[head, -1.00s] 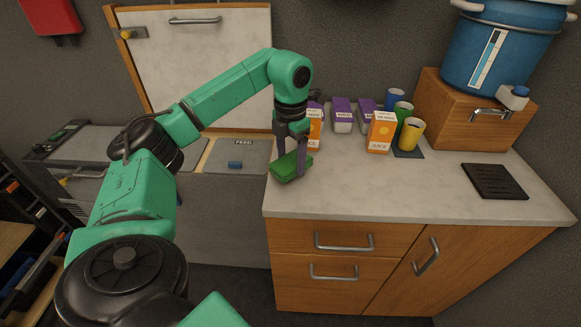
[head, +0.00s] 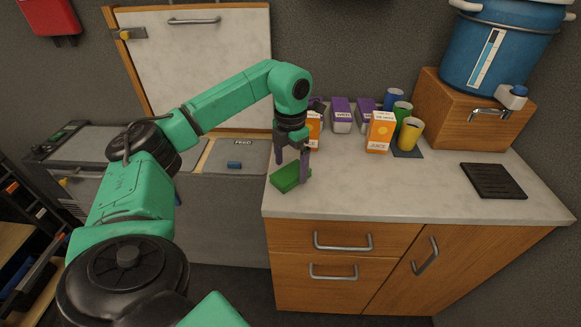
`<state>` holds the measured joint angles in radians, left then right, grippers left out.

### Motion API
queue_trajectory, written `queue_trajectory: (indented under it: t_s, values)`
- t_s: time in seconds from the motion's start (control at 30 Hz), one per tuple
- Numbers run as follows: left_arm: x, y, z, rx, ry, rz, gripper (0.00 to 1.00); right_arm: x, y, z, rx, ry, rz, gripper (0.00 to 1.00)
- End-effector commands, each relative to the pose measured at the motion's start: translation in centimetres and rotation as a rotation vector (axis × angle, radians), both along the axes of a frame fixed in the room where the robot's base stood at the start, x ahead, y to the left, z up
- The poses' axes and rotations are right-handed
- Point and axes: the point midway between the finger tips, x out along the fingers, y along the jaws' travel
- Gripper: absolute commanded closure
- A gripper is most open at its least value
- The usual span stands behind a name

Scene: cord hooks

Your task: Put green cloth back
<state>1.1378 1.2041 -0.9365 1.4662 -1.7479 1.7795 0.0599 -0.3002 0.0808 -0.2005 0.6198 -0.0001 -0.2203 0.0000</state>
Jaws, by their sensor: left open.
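The green cloth (head: 287,180) is a folded block lying on the left front part of the pale counter (head: 350,192), near its left edge. My left gripper (head: 291,168) is open just above and around the cloth, its fingers pointing down. One finger is at the cloth's right side and the other is behind its left part. I cannot tell whether either finger touches it. My right gripper is out of view.
Juice cartons (head: 380,132), purple packs (head: 341,115) and cups (head: 410,134) stand behind. A blue water tank (head: 500,45) sits on a wooden box (head: 450,115). A black ribbed mat (head: 494,181) lies right. The counter's front middle is clear.

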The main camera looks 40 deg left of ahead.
Motion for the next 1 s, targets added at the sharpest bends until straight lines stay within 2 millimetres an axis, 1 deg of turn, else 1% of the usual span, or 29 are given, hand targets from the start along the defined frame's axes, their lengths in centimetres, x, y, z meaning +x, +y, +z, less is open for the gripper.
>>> queue_trajectory:
  t_s: [0.2,0.27,0.33,0.4,0.5,1.0]
  values:
    - [0.2,-0.1,6.0,-0.002,-0.008,0.000,0.00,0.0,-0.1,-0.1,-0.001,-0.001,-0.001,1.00]
    - [0.1,-0.1,7.6,-0.003,-0.007,-0.001,0.00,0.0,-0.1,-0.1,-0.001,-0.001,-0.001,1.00]
    - [0.1,0.0,9.8,-0.001,-0.004,0.001,0.00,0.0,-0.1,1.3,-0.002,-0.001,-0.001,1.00]
    - [0.1,0.0,10.6,0.001,-0.003,0.001,0.00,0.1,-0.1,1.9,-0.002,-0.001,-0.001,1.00]
    - [0.0,0.0,10.9,0.000,-0.002,0.000,0.00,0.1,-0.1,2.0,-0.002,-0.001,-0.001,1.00]
    - [0.0,0.0,10.7,0.000,-0.001,0.000,0.00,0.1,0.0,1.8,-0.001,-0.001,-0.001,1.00]
